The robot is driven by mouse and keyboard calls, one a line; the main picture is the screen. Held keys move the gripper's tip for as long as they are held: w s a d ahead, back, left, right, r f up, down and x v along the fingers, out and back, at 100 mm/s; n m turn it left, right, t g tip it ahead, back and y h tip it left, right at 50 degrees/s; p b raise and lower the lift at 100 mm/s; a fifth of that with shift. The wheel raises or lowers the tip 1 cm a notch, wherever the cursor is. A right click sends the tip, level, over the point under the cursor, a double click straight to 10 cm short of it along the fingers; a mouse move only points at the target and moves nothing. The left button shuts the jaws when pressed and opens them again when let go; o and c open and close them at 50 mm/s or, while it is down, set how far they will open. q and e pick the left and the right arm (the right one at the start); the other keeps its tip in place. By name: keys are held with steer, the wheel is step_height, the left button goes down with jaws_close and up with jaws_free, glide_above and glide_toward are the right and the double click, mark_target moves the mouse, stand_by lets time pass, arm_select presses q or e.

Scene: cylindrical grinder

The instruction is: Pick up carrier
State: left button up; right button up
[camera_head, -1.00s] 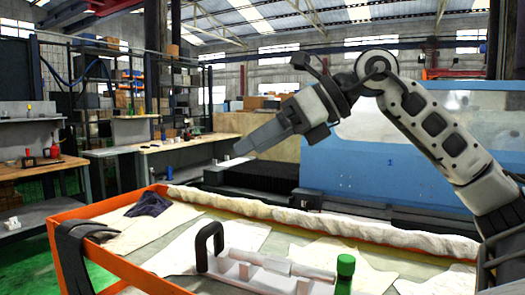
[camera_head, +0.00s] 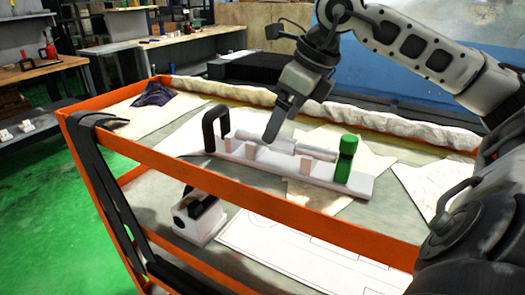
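The carrier (camera_head: 328,181) is a long white base with upright supports, lying on the top shelf of the orange cart. My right gripper (camera_head: 272,132) points down over the carrier's middle, between the black handle and the green piece. Its fingers overlap in this view, so their opening and any contact cannot be told. My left gripper is not in view.
The cart's orange rim (camera_head: 210,176) runs along the near side, with black straps (camera_head: 104,170) at its left corner. A dark cloth (camera_head: 153,95) lies at the far left of the shelf. A blue machine (camera_head: 375,95) stands behind.

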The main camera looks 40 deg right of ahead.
mark_target(268, 146)
steer(key=shift+p+x, duration=1.25)
steer(key=shift+x, duration=2.7)
steer(key=shift+w, duration=0.1)
steer(key=c, duration=1.4)
steer(key=shift+r, duration=0.2)
